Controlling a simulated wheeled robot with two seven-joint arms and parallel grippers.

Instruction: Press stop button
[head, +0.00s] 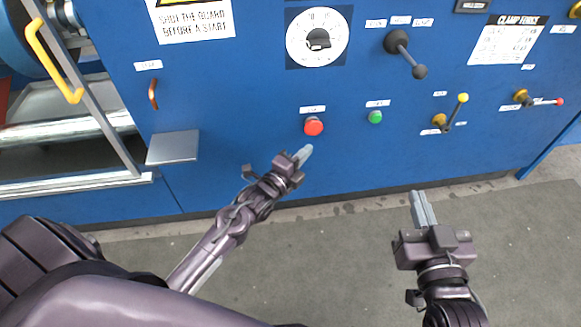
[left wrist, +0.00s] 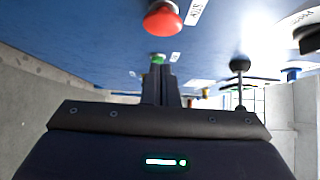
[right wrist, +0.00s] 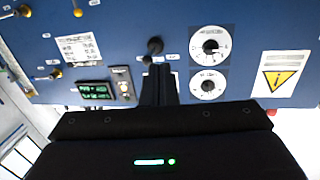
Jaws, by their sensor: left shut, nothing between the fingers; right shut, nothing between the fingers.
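The red stop button (head: 313,126) sits on the blue machine panel, under a small white label. It also shows large at the top of the left wrist view (left wrist: 164,18), where its label reads as STOP. My left gripper (head: 304,153) is shut and empty, just below the red button in the head view and apart from it. A green button (head: 375,117) is to the right of the red one. My right gripper (head: 422,207) is shut and empty, in front of the panel at the lower right, well away from the red button.
A dial (head: 318,38) and a black ball-ended lever (head: 405,53) are above the buttons. Yellow-tipped (head: 452,112) and red-tipped (head: 540,101) levers are at the right. A grey ledge (head: 173,147) sticks out at the left. The floor in front is clear.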

